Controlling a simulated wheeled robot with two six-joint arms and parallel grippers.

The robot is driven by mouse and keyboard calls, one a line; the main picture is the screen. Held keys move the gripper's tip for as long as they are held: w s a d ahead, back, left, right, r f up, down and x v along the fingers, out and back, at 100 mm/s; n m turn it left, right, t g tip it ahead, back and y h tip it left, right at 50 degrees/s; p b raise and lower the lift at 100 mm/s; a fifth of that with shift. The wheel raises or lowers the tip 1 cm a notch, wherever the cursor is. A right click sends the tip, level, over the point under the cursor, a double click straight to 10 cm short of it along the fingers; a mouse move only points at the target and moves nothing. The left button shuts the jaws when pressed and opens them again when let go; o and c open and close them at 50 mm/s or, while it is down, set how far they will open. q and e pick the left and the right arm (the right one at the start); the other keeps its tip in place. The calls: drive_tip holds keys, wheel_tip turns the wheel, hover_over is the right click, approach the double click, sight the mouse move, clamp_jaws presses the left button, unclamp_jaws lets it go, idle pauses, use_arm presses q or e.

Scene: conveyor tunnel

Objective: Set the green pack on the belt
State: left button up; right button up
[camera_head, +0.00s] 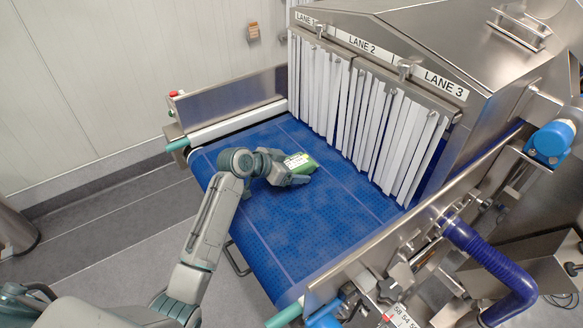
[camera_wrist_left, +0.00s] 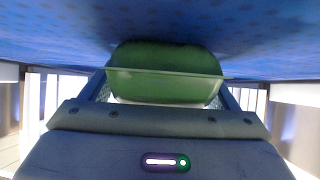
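The green pack (camera_head: 301,162) is a small tray with a pale label, low over the blue belt (camera_head: 330,215) near the lane curtains. In the left wrist view the green pack (camera_wrist_left: 165,75) fills the space between the fingers, its rim reaching both of them. The belt (camera_wrist_left: 270,40) shows close beside it with a dark shadow; I cannot tell whether the pack touches the belt. My left gripper (camera_head: 300,177) is shut on the pack, and its wrist hides part of it. My right gripper is not in view.
White strip curtains (camera_head: 365,115) hang across the tunnel mouth under signs for lanes 1, 2 and 3. A metal side rail (camera_head: 235,97) bounds the belt's far left. A machine frame with a blue hose (camera_head: 490,265) stands at right. The belt's front is clear.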

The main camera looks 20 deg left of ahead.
use_arm(q)
drive_tip(key=shift+r, duration=0.2)
drive_tip(key=shift+s+a, duration=0.2)
drive_tip(key=shift+a, duration=0.05)
drive_tip(key=b+v, duration=0.3)
drive_tip(key=v, duration=0.6)
drive_tip(key=shift+s+a+r, duration=0.1)
drive_tip(key=shift+s+a, duration=0.05)
drive_tip(key=shift+a, duration=0.05)
drive_tip(key=shift+b+v, duration=0.45)
drive_tip(key=shift+v, duration=0.5)
drive_tip(key=shift+d, duration=0.1)
